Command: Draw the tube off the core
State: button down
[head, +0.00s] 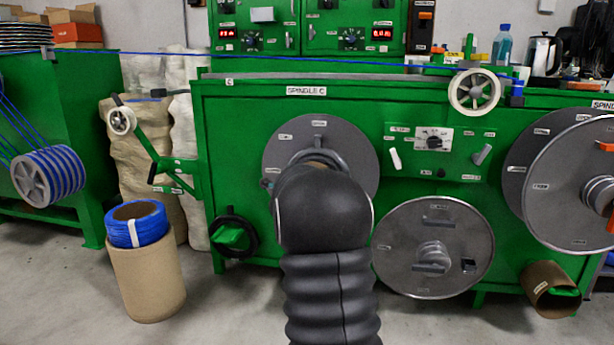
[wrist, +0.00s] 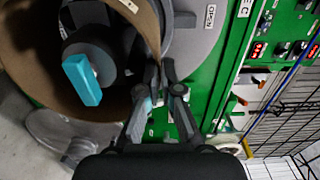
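The brown cardboard tube (wrist: 38,75) surrounds the dark core (wrist: 100,45) in the wrist view, with its open end toward me. A cyan lever (wrist: 82,80) sits on the core's end. My gripper (wrist: 160,72) is at the tube's right rim, one finger inside and one outside. Its fingertips are close together with the thin wall between them, and it looks shut on the wall. In the head view my arm hides the gripper and nearly all of the tube, in front of the grey spindle C disc (head: 283,150).
The green machine (head: 230,95) carries a lower disc (head: 400,260) and a right disc (head: 540,190). Another brown tube (head: 540,285) is at lower right. A cardboard drum (head: 148,280) with a blue coil (head: 138,225) stands at left. A blue cable (head: 300,57) runs across above.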

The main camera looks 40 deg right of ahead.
jog(key=b+v, duration=0.1)
jog(key=v, duration=1.2)
jog(key=shift+s, duration=0.15)
dwell(1.3)
jog(key=shift+a, duration=0.1)
